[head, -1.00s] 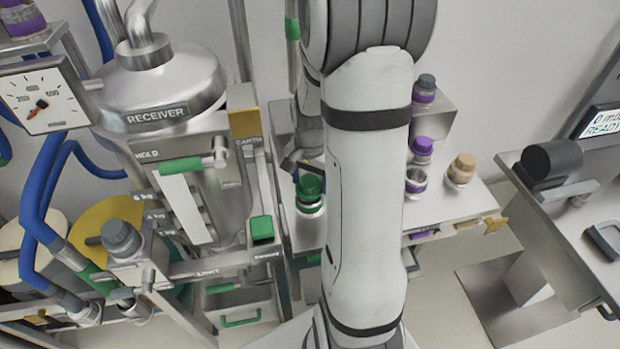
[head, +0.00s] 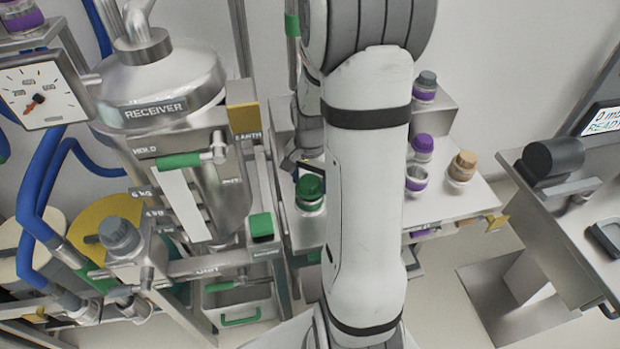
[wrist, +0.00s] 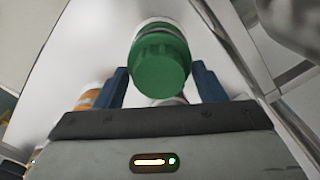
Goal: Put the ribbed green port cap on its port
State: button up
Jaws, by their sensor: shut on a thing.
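The ribbed green cap (head: 309,186) is upright in the head view, on top of a pale body with a green band, at the edge of the shelf behind my arm. In the wrist view the green cap (wrist: 160,68) fills the space between my two dark blue fingers, its ribbed side toward the camera. My gripper (wrist: 161,76) is shut on it. Part of the pale banded body shows beyond the cap. My arm hides most of my gripper in the head view. I cannot tell whether the cap is seated.
A bench (head: 560,215) stands right.

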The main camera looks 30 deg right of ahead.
jog(key=shift+s+f+b, duration=0.1)
jog(key=shift+f+b, duration=0.4)
jog(key=shift+f, duration=0.05)
dwell(0.5)
jog(key=o, duration=1.2)
jog(key=shift+o, duration=0.2)
notch_tip(320, 180, up, 8)
jog(key=shift+f, duration=0.1)
